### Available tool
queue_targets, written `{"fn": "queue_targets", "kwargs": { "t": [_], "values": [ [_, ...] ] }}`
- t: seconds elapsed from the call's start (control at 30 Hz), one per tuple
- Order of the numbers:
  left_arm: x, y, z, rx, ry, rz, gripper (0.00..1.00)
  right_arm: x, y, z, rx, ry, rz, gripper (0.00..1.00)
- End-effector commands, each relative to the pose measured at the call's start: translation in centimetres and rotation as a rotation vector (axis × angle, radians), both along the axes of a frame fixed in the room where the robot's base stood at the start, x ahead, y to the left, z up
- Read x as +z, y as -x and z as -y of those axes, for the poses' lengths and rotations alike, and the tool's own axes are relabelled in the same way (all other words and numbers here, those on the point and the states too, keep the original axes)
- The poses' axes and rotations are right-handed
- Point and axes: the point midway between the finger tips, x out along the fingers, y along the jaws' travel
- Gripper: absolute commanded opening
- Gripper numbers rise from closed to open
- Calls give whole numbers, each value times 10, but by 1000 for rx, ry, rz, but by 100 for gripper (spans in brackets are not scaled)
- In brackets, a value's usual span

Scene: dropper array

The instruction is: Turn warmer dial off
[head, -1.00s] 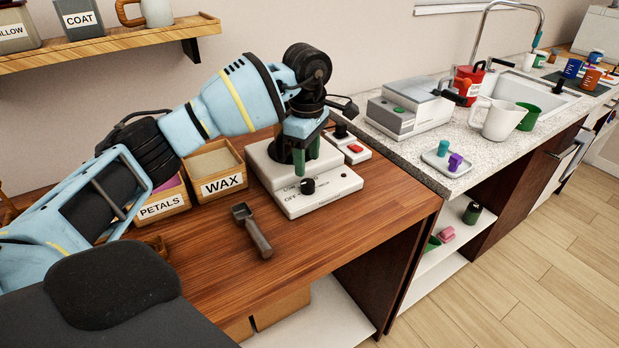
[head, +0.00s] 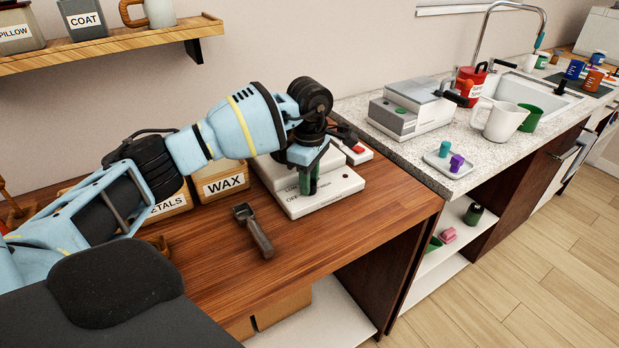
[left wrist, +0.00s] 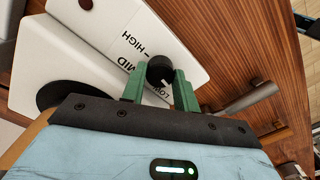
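The white warmer (head: 322,201) stands at the right end of the wooden table, its front panel lettered OFF, LOW, MID and HIGH. Its round black dial (left wrist: 160,67) shows in the left wrist view, between the tips of the two green fingers. My left gripper (head: 309,184) points down over the front panel and hides the dial in the head view. In the left wrist view, my left gripper (left wrist: 160,82) is parted about the dial's width, one finger on each side; firm contact cannot be made out. The dial's pointer setting is unclear. My right gripper is not in view.
A dark scoop (head: 253,230) lies on the table in front of the warmer. The WAX box (head: 224,185) stands left of it, beside a box partly hidden by my arm. A device with a red button (head: 357,149) sits behind the warmer. The table front is clear.

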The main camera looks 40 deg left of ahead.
Motion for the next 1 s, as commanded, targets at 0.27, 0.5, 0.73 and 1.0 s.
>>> {"fn": "queue_targets", "kwargs": {
  "t": [0.27,0.5,0.73,1.0],
  "values": [
    [2,0,0,33,0,0,7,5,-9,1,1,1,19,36],
    [0,0,1,131,1,0,7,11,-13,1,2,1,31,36],
    [-1,0,0,132,0,-1,7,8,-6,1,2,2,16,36],
    [-1,0,0,131,0,-1,52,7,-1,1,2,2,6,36]
  ]
}}
